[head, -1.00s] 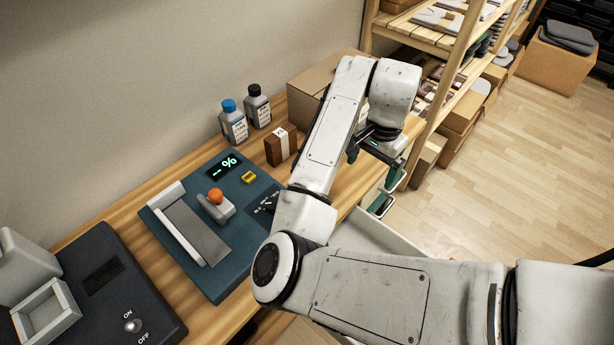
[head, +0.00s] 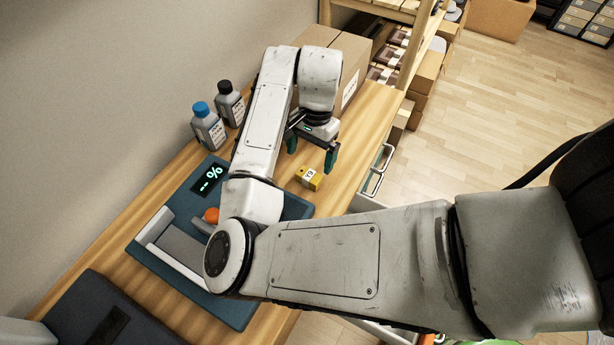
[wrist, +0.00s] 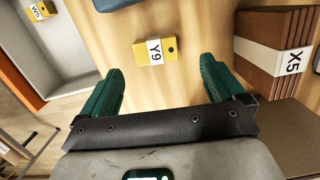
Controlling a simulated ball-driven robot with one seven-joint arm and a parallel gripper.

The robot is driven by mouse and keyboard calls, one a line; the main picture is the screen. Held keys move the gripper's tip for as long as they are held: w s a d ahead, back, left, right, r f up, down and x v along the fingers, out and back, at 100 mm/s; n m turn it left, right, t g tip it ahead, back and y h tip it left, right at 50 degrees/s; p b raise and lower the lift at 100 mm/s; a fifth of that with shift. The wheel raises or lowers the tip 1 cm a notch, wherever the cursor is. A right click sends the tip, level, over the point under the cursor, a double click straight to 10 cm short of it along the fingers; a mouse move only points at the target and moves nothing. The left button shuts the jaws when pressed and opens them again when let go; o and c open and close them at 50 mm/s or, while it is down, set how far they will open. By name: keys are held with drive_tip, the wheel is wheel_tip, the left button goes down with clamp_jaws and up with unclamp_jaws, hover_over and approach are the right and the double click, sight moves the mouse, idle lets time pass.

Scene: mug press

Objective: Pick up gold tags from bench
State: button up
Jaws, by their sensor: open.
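A gold tag (head: 309,178), a small yellow block with a white label, lies on the wooden bench (head: 352,140) near its front edge. In the wrist view this tag (wrist: 155,50) reads Y9 and lies just beyond the fingertips, within the gap between them. My gripper (head: 311,158) is open and empty above the bench, beside the tag. Its two green fingers also show in the wrist view (wrist: 162,66). A second gold tag (wrist: 42,10) shows at the upper left of the wrist view, at the open grey drawer; its label is hard to read.
A brown bundle (wrist: 272,55) banded X5 stands right of the fingers in the wrist view. Two bottles (head: 208,126) stand near the wall. A cardboard box (head: 345,75) is behind my gripper. A blue press device (head: 238,312) lies partly under my arm.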

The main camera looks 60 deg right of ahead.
sight(309, 174)
drive_tip(key=f, duration=0.4)
drive_tip(key=a+f, duration=0.1)
drive_tip(key=f, duration=0.1)
drive_tip(key=shift+s+f+p, duration=0.25)
drive_tip(key=shift+s+p, duration=0.05)
drive_tip(key=shift+p, duration=0.1)
drive_tip(key=c, duration=1.1)
